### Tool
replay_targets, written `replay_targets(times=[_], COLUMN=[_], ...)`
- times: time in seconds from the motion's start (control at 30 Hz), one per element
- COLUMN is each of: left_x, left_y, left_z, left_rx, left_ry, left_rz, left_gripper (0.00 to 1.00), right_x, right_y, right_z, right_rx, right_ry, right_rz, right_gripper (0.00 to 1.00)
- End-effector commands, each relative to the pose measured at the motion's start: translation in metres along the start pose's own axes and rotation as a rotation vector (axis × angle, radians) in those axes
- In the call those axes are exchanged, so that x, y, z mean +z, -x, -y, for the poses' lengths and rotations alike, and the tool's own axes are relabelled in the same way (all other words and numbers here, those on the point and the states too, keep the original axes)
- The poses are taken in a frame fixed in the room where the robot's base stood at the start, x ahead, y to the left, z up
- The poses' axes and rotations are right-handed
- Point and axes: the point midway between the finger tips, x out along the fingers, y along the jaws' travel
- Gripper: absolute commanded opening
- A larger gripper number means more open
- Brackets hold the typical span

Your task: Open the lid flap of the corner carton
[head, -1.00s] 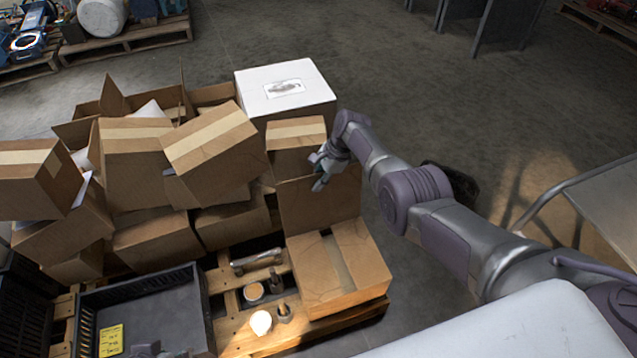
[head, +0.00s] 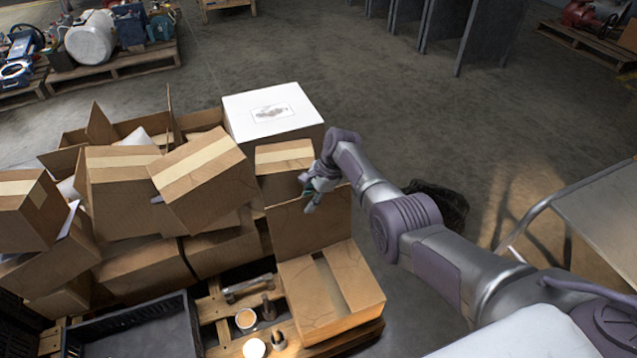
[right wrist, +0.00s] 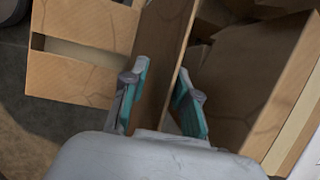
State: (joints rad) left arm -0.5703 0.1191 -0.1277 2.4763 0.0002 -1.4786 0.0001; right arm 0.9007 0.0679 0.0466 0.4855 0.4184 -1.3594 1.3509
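The corner carton (head: 308,302) is a brown box with a pale strip between its top panels, at the near right of the stack. A brown lid flap (head: 310,228) stands upright at its far edge. My right gripper (head: 311,191) is at the flap's top edge. In the right wrist view, my right gripper's teal-padded fingers (right wrist: 161,100) are apart, one on each side of the flap (right wrist: 166,50). A gap shows by the right finger, and firm contact cannot be made out. The carton top (right wrist: 80,75) lies to the left there. My left gripper is out of view.
Brown cartons (head: 205,175) are piled to the left, and a white box (head: 270,112) stands behind. A dark crate (head: 135,335) and small pots (head: 246,318) are at the near left.

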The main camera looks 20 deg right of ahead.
Motion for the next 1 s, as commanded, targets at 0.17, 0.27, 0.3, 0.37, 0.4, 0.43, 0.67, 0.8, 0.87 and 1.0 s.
replay_targets(times=[0.17,0.27,0.3,0.37,0.4,0.43,0.67,0.8,0.87,1.0], left_x=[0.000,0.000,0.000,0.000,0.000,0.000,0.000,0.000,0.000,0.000], left_y=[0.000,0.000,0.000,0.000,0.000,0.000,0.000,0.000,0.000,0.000], left_z=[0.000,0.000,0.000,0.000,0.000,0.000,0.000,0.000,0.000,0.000], left_rx=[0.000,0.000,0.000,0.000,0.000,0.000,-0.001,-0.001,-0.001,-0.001], left_ry=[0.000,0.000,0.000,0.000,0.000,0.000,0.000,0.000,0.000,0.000], left_rz=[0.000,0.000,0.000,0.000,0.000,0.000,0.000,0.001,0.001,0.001], left_gripper=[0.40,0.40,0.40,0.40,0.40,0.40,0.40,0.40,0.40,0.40], right_x=[-0.001,-0.001,0.000,0.000,0.000,0.000,0.001,0.001,0.001,0.001], right_y=[0.032,0.054,0.063,0.074,0.081,0.085,0.104,0.105,0.105,0.105], right_z=[0.001,0.000,0.000,0.000,0.000,0.000,0.000,0.000,0.000,0.000], right_rx=[-0.007,-0.006,-0.005,-0.005,-0.004,-0.004,-0.003,-0.002,-0.002,-0.002], right_ry=[0.001,0.002,0.002,0.001,0.001,0.001,0.002,0.002,0.002,0.002], right_rz=[-0.003,-0.004,-0.003,-0.003,-0.002,-0.002,-0.002,-0.001,-0.001,-0.001], right_gripper=[0.29,0.29,0.29,0.29,0.29,0.29,0.29,0.29,0.29,0.29])
